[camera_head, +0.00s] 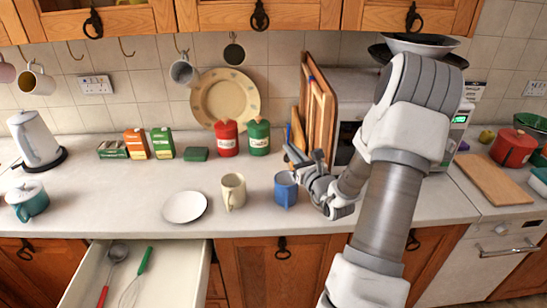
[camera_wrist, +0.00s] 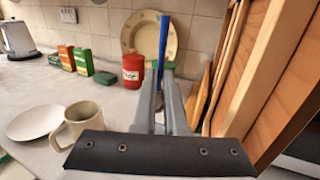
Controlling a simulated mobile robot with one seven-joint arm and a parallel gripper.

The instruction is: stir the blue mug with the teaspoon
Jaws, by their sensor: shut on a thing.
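The blue mug (camera_head: 286,190) stands upright on the counter, right of a cream mug. My gripper (camera_head: 297,157) is just above and slightly right of it. In the wrist view my gripper (camera_wrist: 163,95) is shut on a thin blue-handled utensil, apparently the teaspoon (camera_wrist: 164,42), whose handle rises above the fingers. A small blue strip of it shows in the head view (camera_head: 288,132). The spoon's lower end is hidden, so I cannot tell whether it is inside the mug. The blue mug is not visible in the wrist view.
The cream mug (camera_head: 233,191) and a white plate (camera_head: 185,207) stand to the left. Red (camera_head: 227,138) and green (camera_head: 259,137) canisters are behind. Wooden boards (camera_head: 318,108) stand close right of my gripper. An open drawer (camera_head: 80,285) holds utensils.

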